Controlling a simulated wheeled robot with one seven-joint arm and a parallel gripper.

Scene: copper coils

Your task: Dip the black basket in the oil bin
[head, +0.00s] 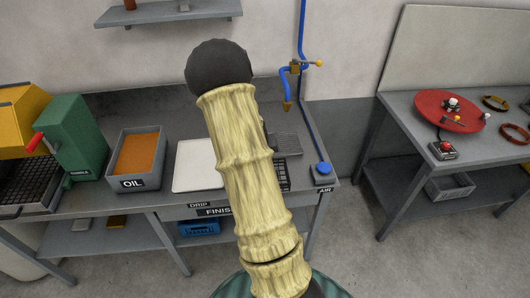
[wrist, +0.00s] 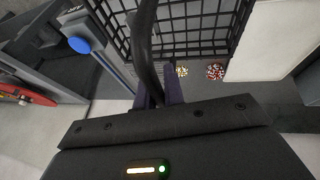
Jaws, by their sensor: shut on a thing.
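The black wire basket (wrist: 190,45) shows at the top of the wrist view with its dark curved handle (wrist: 146,45). My gripper (wrist: 160,92) is shut on the handle, its fingers partly hidden. In the head view a small black gridded part (head: 282,174), likely the basket, shows beside my arm; my arm hides the rest and my gripper. The oil bin (head: 121,183) is a grey open box labelled OIL, holding orange-brown oil, on the left of the bench. The basket is to the right of it, beyond the white drip tray (head: 194,166).
A green box with a red handle (head: 78,137) stands left of the oil bin. A blue button (head: 323,169) and blue air hose (head: 306,110) are at the bench's right end. A second table (head: 400,150) carries a red disc (head: 450,108). Small speckled pieces (wrist: 215,72) show near the basket.

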